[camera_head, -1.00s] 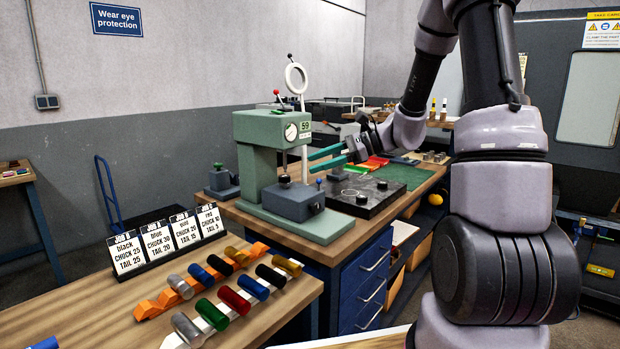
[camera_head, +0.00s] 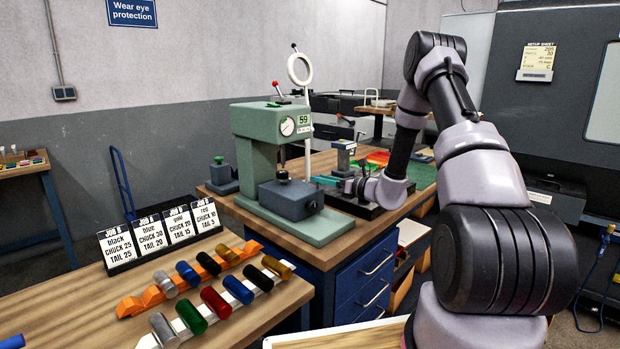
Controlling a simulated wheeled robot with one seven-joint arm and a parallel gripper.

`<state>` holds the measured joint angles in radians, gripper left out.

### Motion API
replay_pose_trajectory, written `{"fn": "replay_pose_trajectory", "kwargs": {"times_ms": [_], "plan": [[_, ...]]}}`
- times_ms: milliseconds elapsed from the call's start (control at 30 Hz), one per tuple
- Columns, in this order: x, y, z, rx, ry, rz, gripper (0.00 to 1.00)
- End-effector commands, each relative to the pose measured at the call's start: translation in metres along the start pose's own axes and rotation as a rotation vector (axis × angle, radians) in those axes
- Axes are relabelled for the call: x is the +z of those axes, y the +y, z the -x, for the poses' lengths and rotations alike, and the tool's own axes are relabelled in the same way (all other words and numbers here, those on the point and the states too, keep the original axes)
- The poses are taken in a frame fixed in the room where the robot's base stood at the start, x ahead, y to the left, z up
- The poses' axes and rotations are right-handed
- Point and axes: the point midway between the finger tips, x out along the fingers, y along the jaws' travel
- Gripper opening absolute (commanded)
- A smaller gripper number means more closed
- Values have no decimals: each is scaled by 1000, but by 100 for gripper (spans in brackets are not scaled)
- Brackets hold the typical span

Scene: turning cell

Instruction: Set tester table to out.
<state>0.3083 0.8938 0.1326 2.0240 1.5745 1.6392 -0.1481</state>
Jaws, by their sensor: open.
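The tester (camera_head: 256,133) is a green press with a round dial and a tag reading 59, on the wooden bench. Its tester table is a blue-grey block (camera_head: 291,196) with a dark knob on top, sitting on the green base (camera_head: 318,232) at the front right of the column. My gripper (camera_head: 324,181) has teal fingers that point left, just right of and slightly behind the block. It is open and looks empty. I cannot tell whether a fingertip touches the block. Part of the fingers is hard to make out against the dark plate.
A dark plate (camera_head: 352,207) lies right of the tester, under my wrist. A white ring on a post (camera_head: 300,68) stands behind the tester. Several coloured cylinders lie on orange (camera_head: 150,297) and white racks on the near bench, beside job cards (camera_head: 165,232).

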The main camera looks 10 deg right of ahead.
Motion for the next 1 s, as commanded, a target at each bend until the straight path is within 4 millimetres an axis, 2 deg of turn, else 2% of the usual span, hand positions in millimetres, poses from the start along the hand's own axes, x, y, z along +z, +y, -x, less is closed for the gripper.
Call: {"fn": "replay_pose_trajectory", "kwargs": {"times_ms": [100, 300, 667, 767, 800, 833, 1000], "plan": [[0, 1, -22, 3, 0, 2, 56], [0, 0, -45, 2, 0, 2, 56], [0, 0, -50, 1, 1, 1, 56], [0, 0, -50, 1, 1, 1, 22], [0, 0, -50, 1, 1, 1, 7], [0, 0, -50, 1, 1, 1, 0], [0, 0, -50, 1, 1, 1, 0]]}}
